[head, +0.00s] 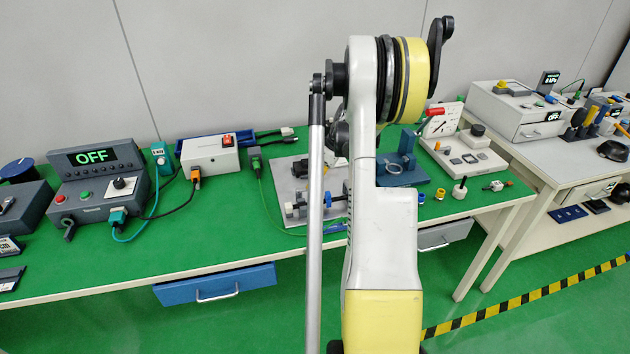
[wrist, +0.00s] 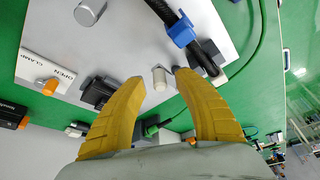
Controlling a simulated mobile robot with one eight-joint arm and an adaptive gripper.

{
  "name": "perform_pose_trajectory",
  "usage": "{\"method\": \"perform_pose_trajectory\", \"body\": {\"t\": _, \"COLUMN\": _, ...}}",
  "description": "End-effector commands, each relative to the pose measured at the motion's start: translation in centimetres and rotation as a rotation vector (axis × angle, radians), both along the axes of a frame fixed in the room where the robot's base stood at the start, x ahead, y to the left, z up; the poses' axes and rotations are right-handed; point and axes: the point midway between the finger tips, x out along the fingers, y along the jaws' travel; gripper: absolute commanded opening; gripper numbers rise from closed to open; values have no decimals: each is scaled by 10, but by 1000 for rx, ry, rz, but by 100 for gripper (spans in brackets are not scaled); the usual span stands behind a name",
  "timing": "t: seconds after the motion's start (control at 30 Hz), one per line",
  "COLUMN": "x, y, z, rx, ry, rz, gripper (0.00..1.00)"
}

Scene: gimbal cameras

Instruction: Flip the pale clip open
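In the wrist view, a small pale upright piece (wrist: 159,79), which looks like the pale clip, stands on a light grey plate (wrist: 130,45). My gripper (wrist: 160,76) has two yellow fingers spread apart. Their tips appear on either side of the pale piece; I see no contact, and the depth between them is hard to judge. A blue clip (wrist: 181,31) sits around a black cable or bar close by. In the head view my own arm hides the gripper and part of the plate (head: 285,183), and I cannot make out the pale piece there.
An "OPEN CLAMP" label (wrist: 47,68) with an orange knob lies on the plate. Dark blocks (wrist: 97,92) stand close to the fingers. A control box (head: 95,185) reading OFF and a white box with a red switch (head: 210,157) stand left. Green bench top (head: 190,235) is clear in front.

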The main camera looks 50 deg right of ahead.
Motion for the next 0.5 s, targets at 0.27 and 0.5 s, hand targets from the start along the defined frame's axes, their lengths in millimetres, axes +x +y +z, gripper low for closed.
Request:
{"method": "perform_pose_trajectory", "body": {"t": 0.27, "x": -11, "y": -4, "z": 26, "rx": -1, "ry": 0, "rz": -1, "gripper": 38}}
{"method": "perform_pose_trajectory", "body": {"t": 0.5, "x": -30, "y": -10, "z": 76, "rx": 0, "ry": 0, "rz": -1, "gripper": 38}}
